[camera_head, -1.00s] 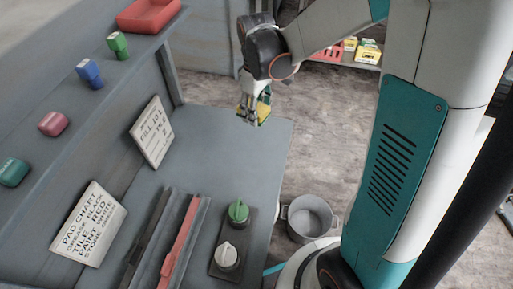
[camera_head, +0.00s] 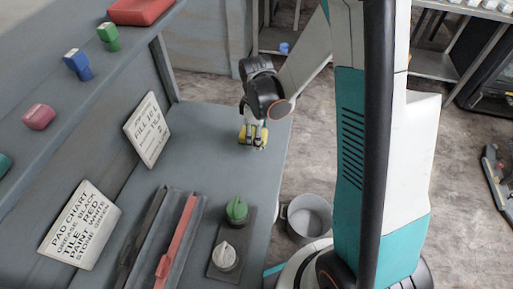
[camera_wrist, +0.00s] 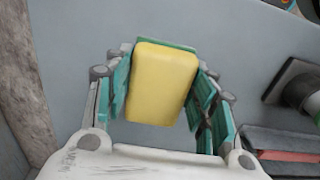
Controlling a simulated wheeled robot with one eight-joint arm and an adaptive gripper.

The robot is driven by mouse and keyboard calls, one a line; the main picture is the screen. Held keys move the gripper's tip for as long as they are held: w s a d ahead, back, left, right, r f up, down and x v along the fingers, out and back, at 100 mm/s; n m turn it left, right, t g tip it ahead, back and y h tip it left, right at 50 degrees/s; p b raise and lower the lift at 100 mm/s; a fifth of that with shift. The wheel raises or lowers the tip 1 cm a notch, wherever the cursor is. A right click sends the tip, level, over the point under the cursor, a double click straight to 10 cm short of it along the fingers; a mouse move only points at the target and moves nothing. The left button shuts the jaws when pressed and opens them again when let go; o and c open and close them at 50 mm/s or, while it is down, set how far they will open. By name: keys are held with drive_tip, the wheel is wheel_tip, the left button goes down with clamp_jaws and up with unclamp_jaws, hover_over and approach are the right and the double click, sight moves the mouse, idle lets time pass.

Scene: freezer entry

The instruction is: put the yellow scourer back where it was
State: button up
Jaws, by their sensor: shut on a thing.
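The yellow scourer (camera_wrist: 162,82) is a yellow block with a green layer along its far edge. My gripper (camera_wrist: 160,90) is shut on it, with teal finger pads on both sides in the wrist view. In the head view my gripper (camera_head: 253,136) holds the scourer (camera_head: 258,141) low over the far right part of the grey bench top (camera_head: 205,140). I cannot tell whether the scourer touches the bench.
A pad chart sign (camera_head: 80,225) and a fill sign (camera_head: 147,130) lean at the left. A bucket (camera_head: 309,217) stands on the floor. Coloured blocks line the shelf.

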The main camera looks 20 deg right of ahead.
drive_tip(key=shift+f+b, duration=0.75)
drive_tip(key=shift+f, duration=2)
drive_tip(key=shift+f, duration=0.1)
drive_tip(key=shift+f, duration=0.1)
drive_tip(key=o, duration=1)
